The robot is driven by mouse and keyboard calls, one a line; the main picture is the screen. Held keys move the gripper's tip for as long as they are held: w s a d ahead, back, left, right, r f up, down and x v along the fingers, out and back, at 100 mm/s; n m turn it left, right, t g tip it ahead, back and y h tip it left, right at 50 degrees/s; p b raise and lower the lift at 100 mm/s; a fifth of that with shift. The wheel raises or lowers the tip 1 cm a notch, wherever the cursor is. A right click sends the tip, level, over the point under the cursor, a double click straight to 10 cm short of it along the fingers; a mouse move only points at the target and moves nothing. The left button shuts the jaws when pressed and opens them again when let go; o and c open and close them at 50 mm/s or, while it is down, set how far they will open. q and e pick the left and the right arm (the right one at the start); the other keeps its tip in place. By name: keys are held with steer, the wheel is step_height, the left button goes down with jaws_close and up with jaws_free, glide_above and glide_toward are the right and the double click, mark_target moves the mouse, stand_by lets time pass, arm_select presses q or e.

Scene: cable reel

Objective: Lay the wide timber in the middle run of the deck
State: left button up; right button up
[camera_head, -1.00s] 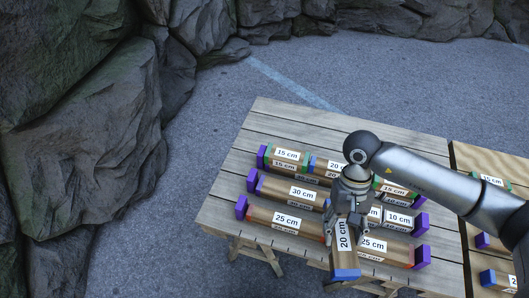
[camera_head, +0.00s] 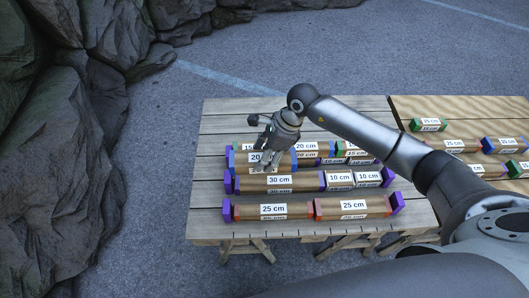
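A 20 cm timber with blue ends (camera_head: 284,161) is in my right gripper (camera_head: 266,163), whose fingers hide part of its label. It lies crosswise over the left part of the back run, in front of the 15 cm timber there; I cannot tell its height. The middle run holds a wide 30 cm timber (camera_head: 305,182), then two 10 cm timbers (camera_head: 339,180) (camera_head: 369,178), between purple end blocks (camera_head: 227,182). The front run holds two 25 cm timbers (camera_head: 272,212) (camera_head: 352,207). The back run shows a 20 cm timber (camera_head: 308,147) and a right 15 cm timber (camera_head: 356,152). My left gripper is out of view.
The grey plank table (camera_head: 225,120) is clear along its back. A second, lighter table (camera_head: 450,108) at the right carries several more timbers, one green-ended at 15 or 25 cm (camera_head: 429,123). Rocks (camera_head: 70,180) stand at the left. My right arm spans the right side.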

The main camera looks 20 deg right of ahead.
steer(key=shift+f, duration=0.3)
steer(key=shift+f+b, duration=0.55)
steer(key=shift+f, duration=0.1)
step_height(320, 180, down, 5)
steer(key=b, duration=0.4)
arm_select(q)
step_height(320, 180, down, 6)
steer(key=b, duration=0.1)
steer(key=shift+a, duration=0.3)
arm_select(e)
steer(key=shift+f, duration=0.7)
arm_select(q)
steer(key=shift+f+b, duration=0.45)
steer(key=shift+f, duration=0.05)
arm_select(e)
steer(key=shift+f, duration=0.2)
steer(key=o, duration=1.2)
